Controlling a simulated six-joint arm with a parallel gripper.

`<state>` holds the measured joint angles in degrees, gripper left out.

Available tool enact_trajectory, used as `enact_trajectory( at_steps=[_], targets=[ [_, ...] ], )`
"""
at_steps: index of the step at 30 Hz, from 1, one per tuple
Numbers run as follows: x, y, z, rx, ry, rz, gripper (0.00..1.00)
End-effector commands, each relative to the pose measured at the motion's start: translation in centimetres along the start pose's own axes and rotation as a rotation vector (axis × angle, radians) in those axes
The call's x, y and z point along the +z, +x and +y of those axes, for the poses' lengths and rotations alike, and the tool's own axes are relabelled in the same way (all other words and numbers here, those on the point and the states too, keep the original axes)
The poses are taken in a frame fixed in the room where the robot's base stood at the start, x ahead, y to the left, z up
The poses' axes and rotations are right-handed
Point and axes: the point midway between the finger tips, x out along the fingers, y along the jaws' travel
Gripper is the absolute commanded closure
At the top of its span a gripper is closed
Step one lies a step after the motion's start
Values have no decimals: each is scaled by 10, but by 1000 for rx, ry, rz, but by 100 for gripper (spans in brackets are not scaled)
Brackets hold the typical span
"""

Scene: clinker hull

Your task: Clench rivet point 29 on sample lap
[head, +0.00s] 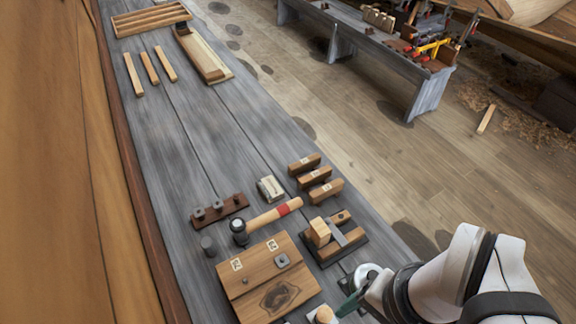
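The sample lap appears to be the wooden board (256,300) at the bottom centre of the head view. It carries two small pale labels whose marks are too small to read. A square grey metal piece (282,261) sits on it near the right label, and a small dark point (245,281) shows below the left label. A hammer (267,216) with a dark head and a red-banded wooden handle lies just behind the board. My gripper (352,300) is at the bottom edge, right of the board. Its fingers are mostly hidden, so its opening and any hold cannot be told.
A dark rack with several grey pieces (219,208) and a dark cylinder (208,246) stand left of the hammer. A fixture with wooden blocks (335,240) and several labelled wooden blocks (312,175) stand to the right. The bench (190,110) is largely clear in its middle.

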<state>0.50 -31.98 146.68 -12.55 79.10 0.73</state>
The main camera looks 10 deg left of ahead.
Motion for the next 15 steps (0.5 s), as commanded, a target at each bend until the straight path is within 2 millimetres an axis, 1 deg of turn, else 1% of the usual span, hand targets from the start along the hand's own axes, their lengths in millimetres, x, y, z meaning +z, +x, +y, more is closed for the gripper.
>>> enact_trajectory(
  at_steps=[1, 3, 5, 7, 8, 9, 10, 11, 12, 14, 15],
  targets=[
    [0, 0, 0, 0, 0, 0, 36],
    [-7, -3, -7, 8, 7, -3, 48],
    [-23, -7, -23, 26, 25, -4, 49],
    [-51, -7, -60, 56, 64, 1, 49],
    [-64, -4, -82, 70, 84, 6, 49],
    [-78, 5, -113, 87, 111, 18, 49],
    [-87, 15, -138, 97, 133, 28, 49],
    [-93, 27, -163, 105, 154, 39, 49],
    [-97, 45, -194, 113, 181, 53, 49],
    [-97, 73, -235, 119, 217, 73, 49],
    [-94, 90, -256, 121, 236, 84, 49]
  ],
)
